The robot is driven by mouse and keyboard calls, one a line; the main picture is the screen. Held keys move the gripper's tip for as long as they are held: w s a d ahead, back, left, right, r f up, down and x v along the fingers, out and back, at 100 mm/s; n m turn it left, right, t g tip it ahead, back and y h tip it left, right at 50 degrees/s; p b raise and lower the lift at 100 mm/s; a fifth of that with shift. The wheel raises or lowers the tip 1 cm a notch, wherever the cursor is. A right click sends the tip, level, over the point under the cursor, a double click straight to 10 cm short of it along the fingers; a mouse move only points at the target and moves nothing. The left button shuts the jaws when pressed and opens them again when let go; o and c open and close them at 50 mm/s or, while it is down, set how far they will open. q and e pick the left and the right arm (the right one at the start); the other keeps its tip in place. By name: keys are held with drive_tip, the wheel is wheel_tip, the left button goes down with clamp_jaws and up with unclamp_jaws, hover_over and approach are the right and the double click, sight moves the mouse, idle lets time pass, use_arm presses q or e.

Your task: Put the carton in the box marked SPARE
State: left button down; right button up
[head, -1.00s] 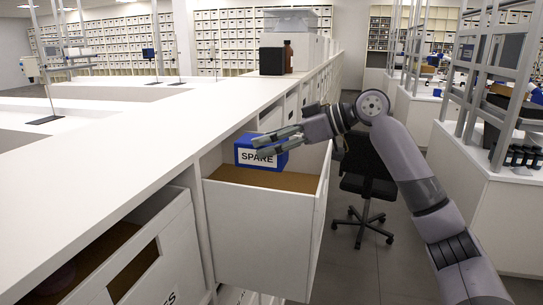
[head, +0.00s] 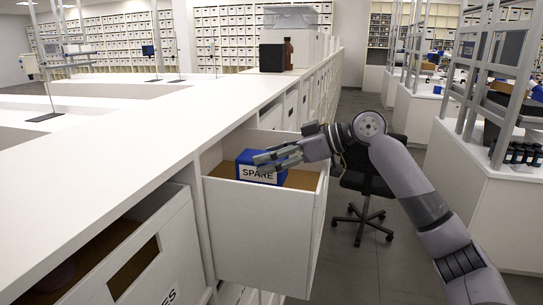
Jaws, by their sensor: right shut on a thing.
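I cannot tell whether the carton touches that floor. No marking shows on the visible side of this white box. My left gripper is not in view.
A second open white box (head: 135,262), its label partly cut off to "ES", is at the lower left. The long white counter (head: 150,130) runs beside both. A black box (head: 272,58) and a brown bottle (head: 288,52) stand far back. A black chair (head: 365,180) is behind my right arm.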

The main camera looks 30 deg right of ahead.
drive_tip(key=shift+f, duration=0.3)
drive_tip(key=o, duration=1.2)
